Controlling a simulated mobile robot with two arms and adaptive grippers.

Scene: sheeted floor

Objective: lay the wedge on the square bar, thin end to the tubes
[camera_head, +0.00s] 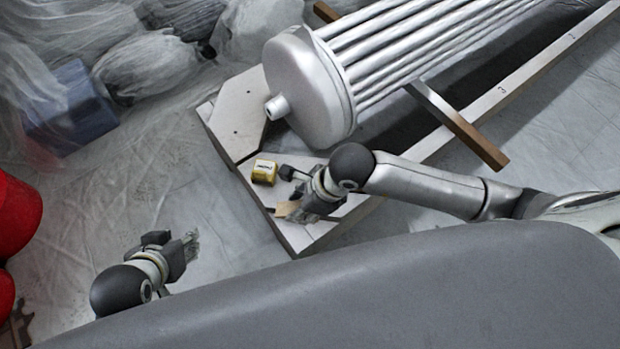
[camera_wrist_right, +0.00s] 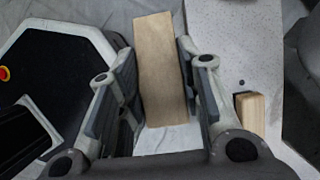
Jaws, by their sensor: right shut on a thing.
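The wedge (camera_wrist_right: 160,70) is a plain tan wooden piece held between the two fingers of my right gripper (camera_wrist_right: 159,85). In the head view part of the wedge (camera_head: 287,209) shows beside my right gripper (camera_head: 288,190), above the near end of the frame. Which end is thin is not clear. The square bar (camera_head: 460,127) lies crosswise under the silver tubes (camera_head: 420,45), well to the right of the gripper and apart from the wedge. My left gripper (camera_head: 176,250) hangs empty over the sheet at the lower left; its finger gap is unclear.
A small tan block (camera_wrist_right: 250,112) lies on the plate in the wrist view. The tube bundle's round end cap (camera_head: 310,90) stands behind. Red objects (camera_head: 15,215) are at left.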

